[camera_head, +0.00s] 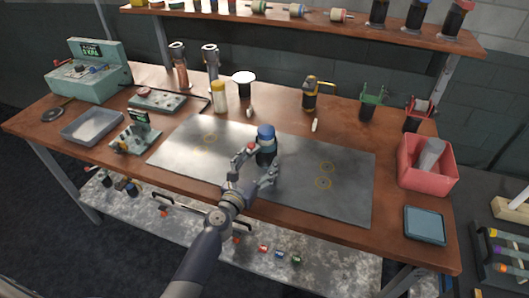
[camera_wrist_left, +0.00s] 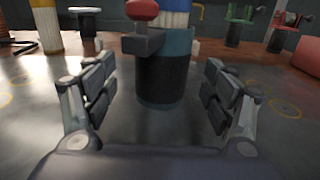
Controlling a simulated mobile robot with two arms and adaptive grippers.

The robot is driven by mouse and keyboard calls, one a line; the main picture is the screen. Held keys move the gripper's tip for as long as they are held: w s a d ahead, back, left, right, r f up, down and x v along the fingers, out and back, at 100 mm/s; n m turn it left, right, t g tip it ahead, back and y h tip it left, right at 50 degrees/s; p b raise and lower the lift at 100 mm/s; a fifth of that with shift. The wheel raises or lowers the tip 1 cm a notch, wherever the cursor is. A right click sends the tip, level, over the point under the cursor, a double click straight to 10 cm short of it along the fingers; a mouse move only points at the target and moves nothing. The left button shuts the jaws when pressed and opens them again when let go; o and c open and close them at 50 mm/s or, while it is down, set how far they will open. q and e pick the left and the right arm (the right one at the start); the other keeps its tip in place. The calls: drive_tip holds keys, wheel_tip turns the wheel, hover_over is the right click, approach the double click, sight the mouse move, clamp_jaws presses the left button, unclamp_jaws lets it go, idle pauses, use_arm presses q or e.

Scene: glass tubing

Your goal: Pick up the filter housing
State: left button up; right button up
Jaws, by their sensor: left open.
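The filter housing (camera_head: 266,139) stands upright on the grey metal mat, with a blue cap, a pale ribbed band and a dark body. In the left wrist view the housing (camera_wrist_left: 164,78) shows a teal band, and a side block with a red knob sticks out toward the camera. My left gripper (camera_head: 257,166) is open at the near side of the housing. In the left wrist view the open fingers (camera_wrist_left: 157,92) stand to either side of the housing, with gaps on both sides. The housing's top is cut off there. My right gripper is not in view.
The grey mat (camera_head: 345,190) is otherwise clear around the housing. A yellow-capped jar (camera_head: 219,97), a white-topped stand (camera_head: 244,86) and a black-and-yellow device (camera_head: 310,94) stand behind it. A red bin (camera_head: 427,179) and blue tray (camera_head: 425,226) are at the right.

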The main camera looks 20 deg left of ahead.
sight(262, 157)
use_arm(q)
drive_tip(key=w, duration=0.3)
drive_tip(key=shift+w+d, duration=0.3)
drive_tip(key=shift+w+b, duration=0.3)
drive_tip(key=shift+w, duration=0.3)
drive_tip(key=shift+c, duration=1)
drive_tip(key=c, duration=1)
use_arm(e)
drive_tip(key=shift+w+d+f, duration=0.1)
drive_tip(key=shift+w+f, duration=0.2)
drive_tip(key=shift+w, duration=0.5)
